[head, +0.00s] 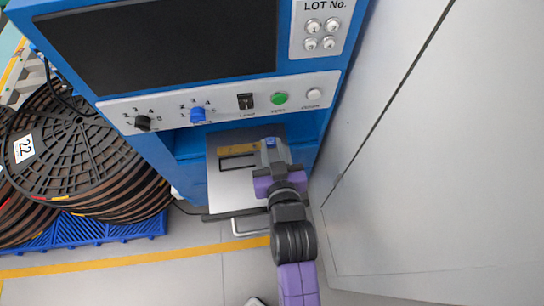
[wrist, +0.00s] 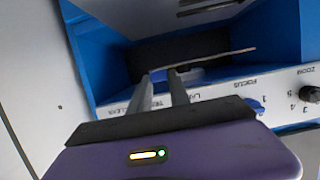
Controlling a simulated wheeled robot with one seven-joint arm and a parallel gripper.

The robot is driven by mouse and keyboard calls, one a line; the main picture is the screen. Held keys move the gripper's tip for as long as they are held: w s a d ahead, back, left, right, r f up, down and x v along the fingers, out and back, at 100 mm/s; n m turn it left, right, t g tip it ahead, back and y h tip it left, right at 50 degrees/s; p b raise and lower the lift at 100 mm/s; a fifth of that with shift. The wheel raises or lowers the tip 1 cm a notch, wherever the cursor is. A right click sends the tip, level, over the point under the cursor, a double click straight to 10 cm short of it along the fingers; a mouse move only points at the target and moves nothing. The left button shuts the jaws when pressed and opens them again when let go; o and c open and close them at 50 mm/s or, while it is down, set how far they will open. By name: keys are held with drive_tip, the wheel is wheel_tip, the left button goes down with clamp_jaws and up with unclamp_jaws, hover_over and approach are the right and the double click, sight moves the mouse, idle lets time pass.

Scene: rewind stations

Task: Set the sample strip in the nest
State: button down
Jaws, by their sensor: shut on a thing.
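The sample strip (head: 238,149) is a thin, flat, tan-brown piece. My gripper (head: 267,148) is shut on its right end in the head view, and the strip sticks out to the left. In the wrist view the strip (wrist: 222,57) shows almost edge-on, across the tips of my gripper's fingers (wrist: 164,80). The nest (head: 238,164) is a dark-edged rectangular recess in a silver plate (head: 228,192) at the front of the blue machine. In the head view the strip lies across the nest's far edge; its height above the plate is hard to tell.
The machine's control panel (head: 170,112), with knobs and buttons, overhangs the plate's far side. A grey cabinet wall (head: 430,170) stands close on the right. Stacked black reels (head: 75,150) on a blue pallet (head: 110,232) are at the left. A handle (head: 240,229) shows below the plate.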

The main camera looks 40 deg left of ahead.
drive_tip(key=shift+f+b, duration=0.45)
drive_tip(key=shift+f, duration=1.95)
drive_tip(key=shift+f+b, duration=0.35)
drive_tip(key=shift+f, duration=0.05)
drive_tip(key=shift+f, duration=0.25)
